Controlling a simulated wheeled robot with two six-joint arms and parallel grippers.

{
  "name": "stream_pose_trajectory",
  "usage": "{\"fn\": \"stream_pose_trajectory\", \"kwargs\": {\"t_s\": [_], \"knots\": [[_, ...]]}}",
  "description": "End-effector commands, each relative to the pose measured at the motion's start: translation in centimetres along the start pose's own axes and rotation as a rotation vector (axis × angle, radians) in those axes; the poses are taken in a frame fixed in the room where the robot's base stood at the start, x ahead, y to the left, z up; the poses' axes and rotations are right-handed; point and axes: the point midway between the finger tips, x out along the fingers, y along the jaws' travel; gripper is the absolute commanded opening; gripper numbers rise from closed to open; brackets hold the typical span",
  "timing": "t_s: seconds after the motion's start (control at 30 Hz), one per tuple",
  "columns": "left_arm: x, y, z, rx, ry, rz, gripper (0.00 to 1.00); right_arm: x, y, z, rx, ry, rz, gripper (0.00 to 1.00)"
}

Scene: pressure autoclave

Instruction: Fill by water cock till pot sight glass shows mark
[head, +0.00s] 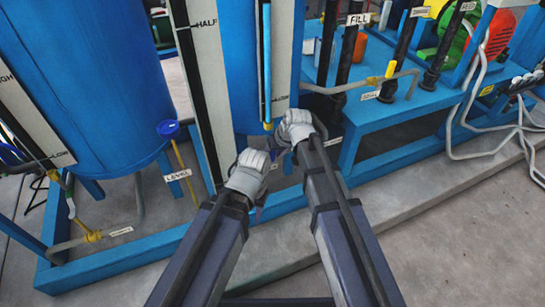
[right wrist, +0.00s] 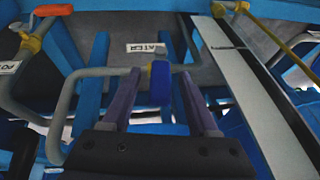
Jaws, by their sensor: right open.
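The blue water cock handle (right wrist: 160,84) sits between the spread fingers of my right gripper (head: 296,124) in the right wrist view. Whether the fingers touch it is unclear. Behind it is a label (right wrist: 146,48) reading "ATER", its first letter hidden. In the head view my right gripper covers the cock. A narrow upright sight glass (head: 266,62) with a blue column and yellow lower fitting stands just above the right gripper; I cannot read its level against a mark. My left gripper (head: 251,168) is left of and lower than the right one; its jaw opening is not clear.
A blue tank (head: 85,80) stands at left, with a scale board (head: 206,75) marked HALF beside it. A blue-capped valve (head: 169,129) has a LEVEL tag. Bare floor (head: 440,240) lies at lower right.

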Motion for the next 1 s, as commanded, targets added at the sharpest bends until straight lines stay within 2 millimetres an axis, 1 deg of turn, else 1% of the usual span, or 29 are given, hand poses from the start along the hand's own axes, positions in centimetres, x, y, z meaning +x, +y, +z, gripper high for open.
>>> {"fn": "stream_pose_trajectory", "kwargs": {"t_s": [0.1,0.6,0.63,1.0], "knots": [[-0.07,-0.01,0.01,0.0,0.0,0.0,0.47,-0.07,-0.02,-0.01,0.0,0.0,0.0,0.59],[-0.06,-0.01,0.01,0.0,0.0,0.0,0.47,-0.06,-0.02,0.0,0.0,0.0,0.0,0.03],[-0.06,-0.01,0.01,0.0,0.0,0.0,0.47,-0.06,-0.02,0.0,0.0,0.0,0.0,0.0],[-0.06,-0.01,0.01,0.0,0.0,0.0,0.47,-0.06,-0.02,0.01,0.0,0.0,0.0,0.0]]}}
